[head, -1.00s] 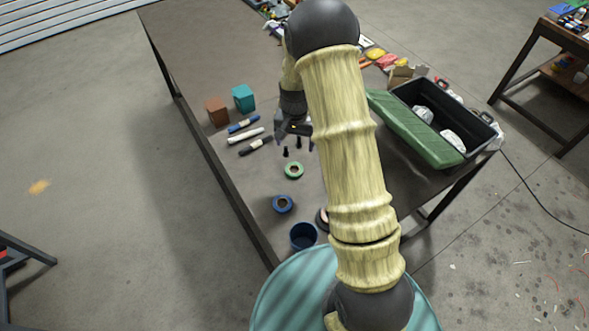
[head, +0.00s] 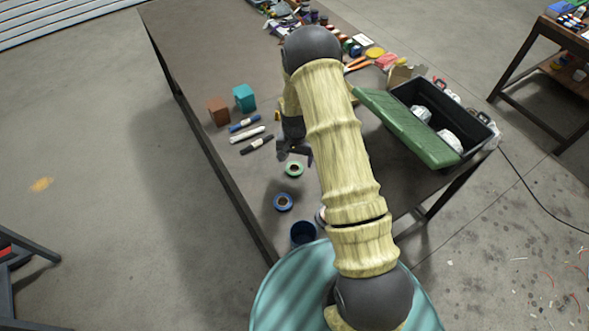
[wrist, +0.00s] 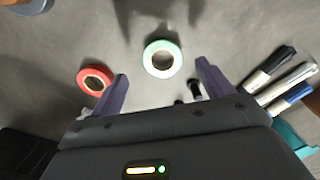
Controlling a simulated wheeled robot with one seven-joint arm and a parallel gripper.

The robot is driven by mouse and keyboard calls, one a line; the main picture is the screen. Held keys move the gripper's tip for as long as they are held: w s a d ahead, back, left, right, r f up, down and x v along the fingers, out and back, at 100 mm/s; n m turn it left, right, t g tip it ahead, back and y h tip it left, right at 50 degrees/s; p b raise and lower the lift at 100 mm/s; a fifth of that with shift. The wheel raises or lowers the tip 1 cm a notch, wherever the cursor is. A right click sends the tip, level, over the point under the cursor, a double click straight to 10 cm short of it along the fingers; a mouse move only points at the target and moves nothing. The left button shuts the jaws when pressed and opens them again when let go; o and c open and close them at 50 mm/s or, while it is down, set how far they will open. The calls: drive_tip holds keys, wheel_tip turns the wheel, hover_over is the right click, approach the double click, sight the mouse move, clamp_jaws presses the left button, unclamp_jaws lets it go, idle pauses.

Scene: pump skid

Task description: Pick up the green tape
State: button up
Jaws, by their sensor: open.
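The green tape (head: 294,169) is a small pale-green ring lying flat on the dark table. In the wrist view the green tape (wrist: 163,59) lies ahead of the fingertips, between their lines and a little apart from them. My gripper (head: 293,155) is just behind it in the head view, above the table. The wrist view shows my gripper (wrist: 162,75) with both fingers spread and nothing between them.
A red tape (wrist: 95,80) lies beside the left finger. A blue tape (head: 283,202) and a blue cup (head: 303,233) stand nearer the table's front edge. Markers (head: 247,135) and two blocks (head: 243,97) lie left. A toolbox (head: 437,118) with a green lid stands right.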

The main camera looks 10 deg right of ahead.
sight(294, 171)
drive_tip(key=shift+w+f+p, duration=0.15)
drive_tip(key=shift+f+p, duration=0.5)
drive_tip(key=shift+f, duration=0.65)
drive_tip(key=shift+w+f+p, duration=0.15)
drive_tip(key=shift+f+p, duration=0.5)
drive_tip(key=shift+f, duration=0.6)
drive_tip(key=c, duration=1)
drive_tip(key=shift+o, duration=0.2)
wheel_tip(294, 171, up, 10)
drive_tip(key=b, duration=0.3)
